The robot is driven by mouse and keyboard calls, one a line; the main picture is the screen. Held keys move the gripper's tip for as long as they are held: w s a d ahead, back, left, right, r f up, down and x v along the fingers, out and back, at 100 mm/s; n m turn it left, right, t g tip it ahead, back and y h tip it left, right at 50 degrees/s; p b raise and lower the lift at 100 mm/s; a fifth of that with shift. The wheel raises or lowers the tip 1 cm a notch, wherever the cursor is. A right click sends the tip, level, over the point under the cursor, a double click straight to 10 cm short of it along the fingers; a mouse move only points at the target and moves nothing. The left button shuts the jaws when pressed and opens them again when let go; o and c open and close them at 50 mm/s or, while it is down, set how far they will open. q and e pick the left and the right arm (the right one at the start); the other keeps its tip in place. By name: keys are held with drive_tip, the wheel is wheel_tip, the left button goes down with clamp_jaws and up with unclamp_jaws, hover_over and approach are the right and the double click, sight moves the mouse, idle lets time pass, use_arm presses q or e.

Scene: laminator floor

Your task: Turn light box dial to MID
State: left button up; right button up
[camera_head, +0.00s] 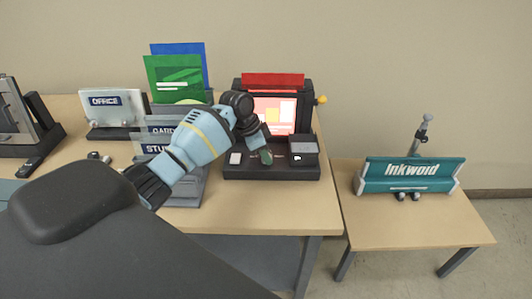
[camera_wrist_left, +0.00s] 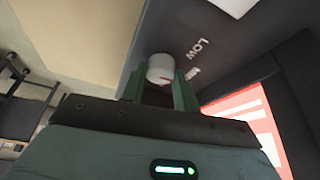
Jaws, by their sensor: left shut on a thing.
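The light box (camera_head: 248,172) is a black unit with a lit red and white screen, standing at the right end of the long table. Its dial (camera_wrist_left: 161,67) is a small white knob with a red mark, seen in the left wrist view. My left gripper (camera_head: 266,156) reaches down to the light box's front panel. In the wrist view its two fingers (camera_wrist_left: 160,88) stand on either side of the dial and are shut on it. The word LOW shows beside the dial; a second label is partly covered by a finger. The dial is hidden in the head view. My right gripper is out of view.
Green (camera_head: 174,78) and blue sheets stand behind my left arm. An OFFICE sign (camera_head: 107,101) and more signs stand to the left. A teal Inkwoid sign (camera_head: 410,174) is on a separate small table (camera_head: 425,225) at right. The long table's front right is bare.

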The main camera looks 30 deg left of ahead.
use_arm(q)
drive_tip(key=shift+m, duration=0.6)
drive_tip(key=o, duration=1)
drive_tip(key=shift+a+r, duration=0.1)
drive_tip(key=shift+r, duration=0.05)
drive_tip(key=shift+v, duration=3.8)
drive_tip(key=shift+w, duration=0.15)
